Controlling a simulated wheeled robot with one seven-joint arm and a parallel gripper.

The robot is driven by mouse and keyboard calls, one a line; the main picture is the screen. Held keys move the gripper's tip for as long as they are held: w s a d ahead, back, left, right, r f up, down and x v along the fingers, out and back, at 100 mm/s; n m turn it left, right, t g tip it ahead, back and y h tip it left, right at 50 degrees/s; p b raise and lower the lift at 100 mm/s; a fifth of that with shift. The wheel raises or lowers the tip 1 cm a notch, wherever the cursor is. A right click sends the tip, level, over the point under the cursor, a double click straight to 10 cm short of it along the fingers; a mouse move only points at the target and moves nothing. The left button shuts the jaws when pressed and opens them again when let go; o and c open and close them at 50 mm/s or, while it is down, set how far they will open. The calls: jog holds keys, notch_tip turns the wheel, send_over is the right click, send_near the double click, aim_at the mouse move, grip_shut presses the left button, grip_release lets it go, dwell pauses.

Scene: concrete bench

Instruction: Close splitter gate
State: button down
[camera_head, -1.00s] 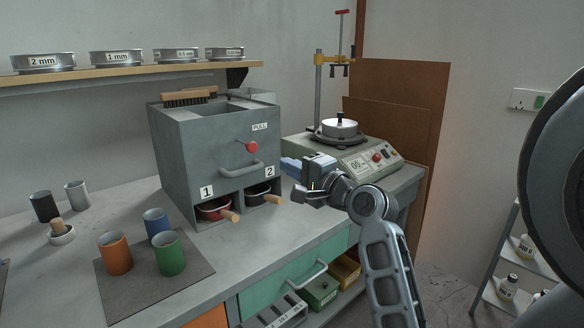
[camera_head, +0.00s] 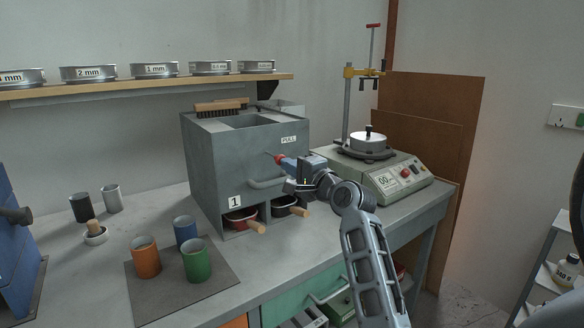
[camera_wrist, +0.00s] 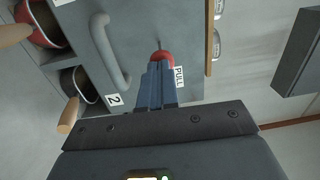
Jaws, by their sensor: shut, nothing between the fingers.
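The splitter (camera_head: 215,165) is a grey box on the bench, with an open top, a PULL label, a bar handle (camera_head: 266,183) and a red knob (camera_head: 279,158) on its front. In the wrist view the knob (camera_wrist: 162,56) sits at the end of a thin dark rod standing out from the front panel. My gripper (camera_head: 285,162) is shut and empty, its blue fingertips right at the knob. In the wrist view the fingertips (camera_wrist: 158,68) overlap the knob and hide part of it. I cannot tell whether they touch it.
Pans with wooden handles (camera_head: 256,227) stick out of the splitter's lower openings. A brush (camera_head: 218,108) lies on top. A scale-like machine (camera_head: 385,178) with a tall stand is at right. Coloured cups (camera_head: 197,262) stand on a mat at front left. A sieve shelf (camera_head: 140,85) is above.

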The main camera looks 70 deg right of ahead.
jog(key=p+x, duration=0.1)
jog(key=x, duration=0.4)
jog(key=shift+f, duration=0.1)
dwell(0.3)
